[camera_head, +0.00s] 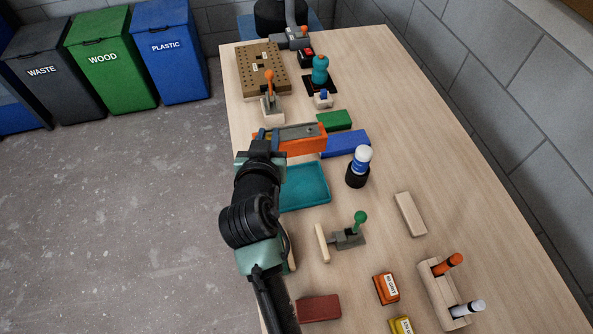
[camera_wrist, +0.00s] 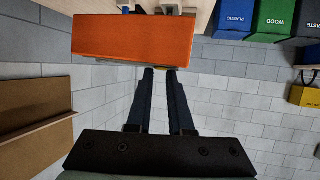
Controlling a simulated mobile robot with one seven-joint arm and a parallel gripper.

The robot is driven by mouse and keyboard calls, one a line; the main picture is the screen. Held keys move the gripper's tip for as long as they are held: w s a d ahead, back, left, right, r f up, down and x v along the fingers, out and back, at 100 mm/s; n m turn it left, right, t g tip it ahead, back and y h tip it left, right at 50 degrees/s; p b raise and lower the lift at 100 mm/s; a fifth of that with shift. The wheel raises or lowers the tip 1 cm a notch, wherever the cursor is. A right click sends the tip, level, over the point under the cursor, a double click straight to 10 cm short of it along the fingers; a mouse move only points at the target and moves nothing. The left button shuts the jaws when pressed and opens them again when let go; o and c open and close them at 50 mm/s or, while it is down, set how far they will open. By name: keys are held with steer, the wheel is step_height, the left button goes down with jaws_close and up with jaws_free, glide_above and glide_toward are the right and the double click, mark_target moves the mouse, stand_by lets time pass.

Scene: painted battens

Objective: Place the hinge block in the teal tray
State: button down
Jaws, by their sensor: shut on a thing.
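The hinge block (camera_head: 305,146) is an orange batten with a grey metal plate on top, in the head view. Its orange face (camera_wrist: 128,38) fills the upper left of the wrist view. My gripper (camera_head: 268,137) is shut on the left end of the block, and its two dark fingers (camera_wrist: 160,76) run up to the block's lower edge in the wrist view. The exact contact is hidden. The teal tray (camera_head: 305,188) lies on the table just nearer than the block, with my arm covering its left side. The visible part of the tray is empty.
A blue batten (camera_head: 346,144) and a green batten (camera_head: 337,120) lie close behind the block. A white-capped bottle (camera_head: 361,160) stands right of the tray. A toggle clamp with a green knob (camera_head: 350,234) sits nearer. The table's right side is largely clear.

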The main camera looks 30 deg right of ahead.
steer(key=f+b, duration=0.1)
steer(key=f, duration=0.1)
steer(key=f+b, duration=0.1)
steer(key=f, duration=0.1)
steer(key=f+b, duration=0.1)
steer(key=f, duration=0.2)
steer(key=shift+w+d, duration=0.1)
steer(key=shift+d, duration=0.15)
step_height(320, 180, down, 10)
steer(key=shift+a+b, duration=0.1)
steer(key=shift+b, duration=0.3)
steer(key=c, duration=0.8)
jaws_free()
steer(key=b+v, duration=0.1)
steer(key=v, duration=1.1)
steer(key=shift+b, duration=0.35)
